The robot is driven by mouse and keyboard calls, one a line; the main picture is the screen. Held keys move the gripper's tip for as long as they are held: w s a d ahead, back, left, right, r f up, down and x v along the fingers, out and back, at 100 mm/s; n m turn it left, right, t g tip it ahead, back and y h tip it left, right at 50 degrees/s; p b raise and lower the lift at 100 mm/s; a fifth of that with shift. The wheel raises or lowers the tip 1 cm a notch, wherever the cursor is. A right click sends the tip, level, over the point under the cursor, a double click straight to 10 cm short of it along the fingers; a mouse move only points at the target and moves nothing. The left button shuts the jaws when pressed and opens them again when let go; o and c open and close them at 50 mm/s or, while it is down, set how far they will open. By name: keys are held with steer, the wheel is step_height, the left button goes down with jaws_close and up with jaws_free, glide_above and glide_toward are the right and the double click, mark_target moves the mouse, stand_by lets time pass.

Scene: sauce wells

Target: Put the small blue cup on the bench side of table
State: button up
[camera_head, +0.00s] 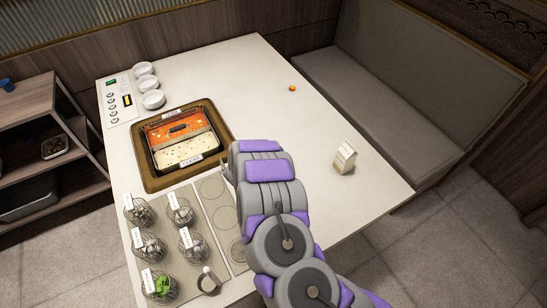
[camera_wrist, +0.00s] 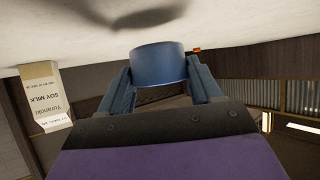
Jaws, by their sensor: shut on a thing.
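The small blue cup (camera_wrist: 158,63) is between the fingers of my gripper (camera_wrist: 160,75) in the wrist view. The gripper is shut on it. That view looks upside down, with the pale table top along its upper edge, and I cannot tell how high the cup is above it. In the head view my arm hides the cup and most of the gripper. The white table (camera_head: 265,105) fills the middle there. The grey bench (camera_head: 375,95) runs along its right side.
A soy milk carton (camera_head: 344,158) stands near the table's right edge; it also shows in the wrist view (camera_wrist: 45,95). A small orange item (camera_head: 292,88) lies near the bench side. A divided pot (camera_head: 180,135), white bowls (camera_head: 152,99) and wire baskets (camera_head: 140,213) occupy the left.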

steer(key=shift+d+f, duration=0.25)
steer(key=shift+f, duration=1)
steer(key=shift+a+f, duration=0.15)
steer(key=shift+a, duration=0.35)
steer(key=o, duration=1.1)
steer(key=shift+d, duration=0.3)
steer(key=shift+c, duration=0.2)
steer(key=p+v, duration=0.1)
steer(key=v, duration=0.6)
steer(key=shift+s+a+r, duration=0.1)
steer(key=shift+s+r, duration=0.15)
steer(key=shift+r, duration=0.05)
steer(key=shift+f, duration=0.1)
